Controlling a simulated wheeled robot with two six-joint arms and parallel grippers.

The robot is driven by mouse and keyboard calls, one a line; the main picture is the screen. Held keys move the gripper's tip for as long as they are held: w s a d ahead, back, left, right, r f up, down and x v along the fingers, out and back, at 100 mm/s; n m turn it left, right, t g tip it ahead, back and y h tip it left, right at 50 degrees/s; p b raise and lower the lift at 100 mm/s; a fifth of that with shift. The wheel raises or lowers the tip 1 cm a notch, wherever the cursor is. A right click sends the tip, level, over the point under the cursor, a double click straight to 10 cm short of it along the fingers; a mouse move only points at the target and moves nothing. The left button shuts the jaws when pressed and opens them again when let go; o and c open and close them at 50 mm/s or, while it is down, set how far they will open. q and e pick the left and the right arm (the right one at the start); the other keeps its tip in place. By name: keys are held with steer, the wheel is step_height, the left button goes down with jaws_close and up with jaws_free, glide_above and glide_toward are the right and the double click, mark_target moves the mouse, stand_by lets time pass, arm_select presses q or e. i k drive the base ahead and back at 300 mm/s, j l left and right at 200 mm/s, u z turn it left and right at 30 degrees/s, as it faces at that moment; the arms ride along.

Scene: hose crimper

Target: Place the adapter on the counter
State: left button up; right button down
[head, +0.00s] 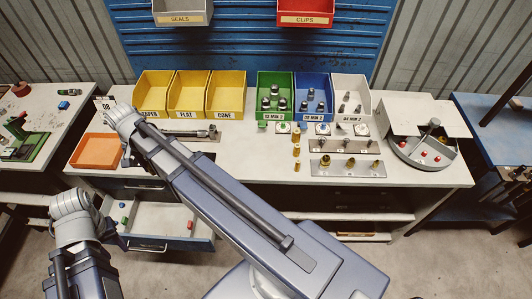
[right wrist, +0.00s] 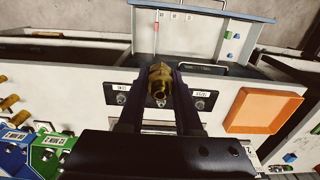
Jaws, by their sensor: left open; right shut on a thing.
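The brass adapter (right wrist: 160,82) is between the two dark fingers of my right gripper (right wrist: 160,98) in the right wrist view. The fingers are shut on it, and its open round end faces the camera. Behind it in that view is a metal plate (right wrist: 143,112) on the white counter (right wrist: 85,85); I cannot tell the gap between them. In the head view my right gripper (head: 127,152) is over the left part of the counter (head: 245,160), and the adapter is hidden there. My left gripper (head: 92,222) is open, low at the left before the drawer; its fingers are hardly visible.
An orange tray (head: 97,150) lies at the counter's left. An open drawer (head: 165,222) is below. Yellow bins (head: 188,93), a green bin (head: 276,90) and a blue bin (head: 313,92) stand behind.

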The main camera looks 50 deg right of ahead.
mark_target(257, 155)
steer(key=k+l, duration=1.45)
steer(key=l, duration=0.25)
